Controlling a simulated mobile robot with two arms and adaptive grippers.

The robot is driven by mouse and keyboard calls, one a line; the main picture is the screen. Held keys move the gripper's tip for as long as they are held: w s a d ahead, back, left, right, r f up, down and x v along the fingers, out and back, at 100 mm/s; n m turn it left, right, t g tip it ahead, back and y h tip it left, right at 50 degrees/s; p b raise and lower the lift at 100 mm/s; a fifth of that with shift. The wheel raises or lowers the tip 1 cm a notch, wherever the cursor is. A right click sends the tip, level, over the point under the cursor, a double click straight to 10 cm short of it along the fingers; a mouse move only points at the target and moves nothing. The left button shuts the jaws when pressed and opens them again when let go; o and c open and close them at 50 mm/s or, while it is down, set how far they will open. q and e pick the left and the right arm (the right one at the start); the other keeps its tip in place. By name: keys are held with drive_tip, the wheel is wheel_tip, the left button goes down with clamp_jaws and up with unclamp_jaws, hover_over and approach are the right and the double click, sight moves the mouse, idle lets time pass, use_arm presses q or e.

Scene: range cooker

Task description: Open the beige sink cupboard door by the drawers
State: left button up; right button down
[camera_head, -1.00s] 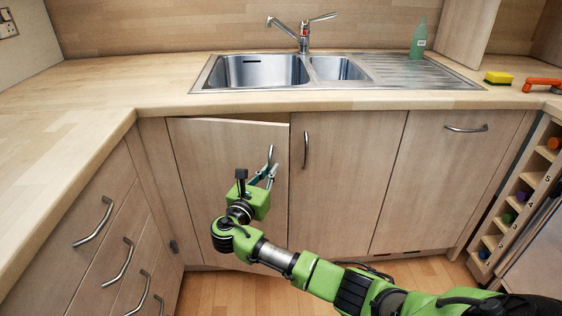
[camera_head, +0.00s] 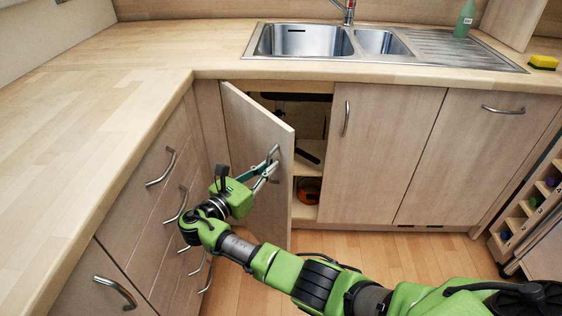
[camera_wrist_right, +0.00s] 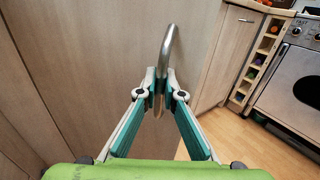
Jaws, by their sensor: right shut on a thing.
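The beige sink cupboard door (camera_head: 253,135) by the drawers stands partly open, swung out from its right edge, with its hinge side at the left. My right gripper (camera_head: 272,168) is shut on the door's metal handle. In the right wrist view, the gripper's fingertips (camera_wrist_right: 160,88) close around the curved silver handle (camera_wrist_right: 170,48). My left gripper is in neither view.
Drawers with bar handles (camera_head: 162,168) stand close to the left of the door and my arm. A shut cupboard door (camera_head: 375,150) is to the right. The worktop (camera_head: 150,85) and sink (camera_head: 305,42) are above. Wooden floor (camera_head: 385,255) lies clear below.

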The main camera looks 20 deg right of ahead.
drive_tip(key=shift+s+a+f, duration=0.15)
drive_tip(key=shift+a, duration=1.6)
drive_tip(key=c, duration=2.2)
unclamp_jaws()
wheel_tip(320, 180, up, 10)
drive_tip(key=shift+r, duration=0.1)
